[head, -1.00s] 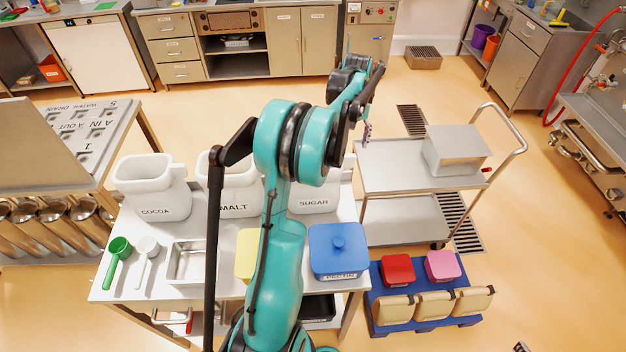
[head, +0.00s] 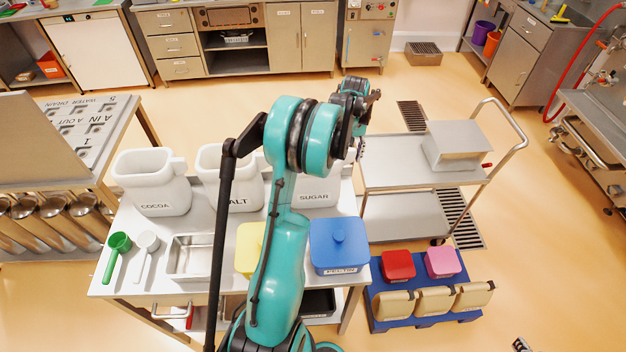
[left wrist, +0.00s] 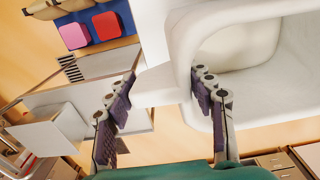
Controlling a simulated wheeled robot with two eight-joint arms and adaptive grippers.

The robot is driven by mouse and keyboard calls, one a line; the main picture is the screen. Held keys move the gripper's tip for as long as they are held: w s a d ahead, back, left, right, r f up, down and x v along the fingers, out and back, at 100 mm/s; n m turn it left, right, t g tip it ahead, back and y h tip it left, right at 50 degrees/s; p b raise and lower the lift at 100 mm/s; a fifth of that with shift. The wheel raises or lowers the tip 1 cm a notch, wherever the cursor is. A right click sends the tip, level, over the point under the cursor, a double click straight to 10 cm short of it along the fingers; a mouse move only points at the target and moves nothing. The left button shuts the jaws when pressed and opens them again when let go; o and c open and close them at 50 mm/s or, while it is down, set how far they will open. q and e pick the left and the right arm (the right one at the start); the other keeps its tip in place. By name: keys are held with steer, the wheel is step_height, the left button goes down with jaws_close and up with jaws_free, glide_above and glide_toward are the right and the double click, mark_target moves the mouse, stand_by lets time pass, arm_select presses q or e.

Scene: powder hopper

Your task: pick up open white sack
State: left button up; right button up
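I cannot make out an open white sack in either view. Several closed tan sacks (head: 435,302) lie on the blue pallet (head: 378,322) at the lower right. My left gripper (head: 362,143) is high over the right end of the white table, near the sugar bin (head: 316,196), partly behind my arm. In the left wrist view my left gripper (left wrist: 164,86) has its fingers wide apart with nothing held. A white open bin (left wrist: 184,45) shows behind the right finger; I cannot tell if they touch. A small dark fragment (head: 521,345) at the bottom edge may be my right gripper.
The white table holds the cocoa bin (head: 152,183), malt bin (head: 232,181), a blue lidded tub (head: 338,247), a yellow tub (head: 249,248), a steel tray (head: 190,257) and scoops. A steel cart (head: 395,168) carries a metal box (head: 456,146). Red and pink tubs stand on the pallet.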

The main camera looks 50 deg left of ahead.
arm_select(q)
steer(key=c, duration=0.6)
steer(key=shift+r, duration=0.15)
